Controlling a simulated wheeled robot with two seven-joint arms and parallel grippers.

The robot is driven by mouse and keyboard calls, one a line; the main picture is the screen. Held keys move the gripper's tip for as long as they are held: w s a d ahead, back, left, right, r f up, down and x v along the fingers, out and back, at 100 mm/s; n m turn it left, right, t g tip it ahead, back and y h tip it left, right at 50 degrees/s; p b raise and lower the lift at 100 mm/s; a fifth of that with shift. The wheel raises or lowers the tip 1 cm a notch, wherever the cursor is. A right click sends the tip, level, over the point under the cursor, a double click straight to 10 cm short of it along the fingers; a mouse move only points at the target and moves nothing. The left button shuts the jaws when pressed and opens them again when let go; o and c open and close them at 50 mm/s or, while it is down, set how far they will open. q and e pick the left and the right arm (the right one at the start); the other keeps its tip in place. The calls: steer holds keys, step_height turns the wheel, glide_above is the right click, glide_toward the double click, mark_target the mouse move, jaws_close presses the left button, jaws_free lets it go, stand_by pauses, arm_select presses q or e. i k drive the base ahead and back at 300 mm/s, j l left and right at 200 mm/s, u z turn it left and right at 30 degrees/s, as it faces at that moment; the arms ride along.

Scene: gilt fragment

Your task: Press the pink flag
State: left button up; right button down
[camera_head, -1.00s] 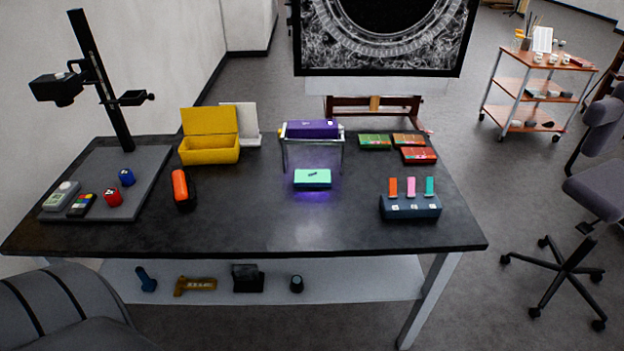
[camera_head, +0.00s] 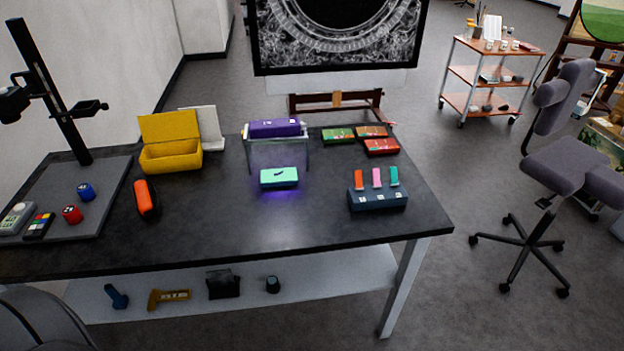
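The pink flag (camera_head: 377,178) stands upright in the middle of a dark blue block (camera_head: 377,200) near the right end of the black table. An orange flag (camera_head: 359,180) stands to its left and a teal flag (camera_head: 394,176) to its right. Small white labels show on the block's front face, below the flags. Neither of my grippers is in view.
The black table (camera_head: 250,225) also holds a purple-topped stand (camera_head: 275,129) over a teal box (camera_head: 279,177), a yellow open box (camera_head: 171,157), an orange and black object (camera_head: 146,198) and several flat boxes (camera_head: 381,147). An office chair (camera_head: 570,170) stands right of the table.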

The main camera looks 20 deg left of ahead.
mark_target(376, 172)
steer(key=i+j, duration=0.1)
steer(key=j, duration=0.2)
steer(key=i+j, duration=0.1)
steer(key=j, duration=0.15)
steer(key=k+j+u, duration=0.1)
steer(key=u, duration=0.8)
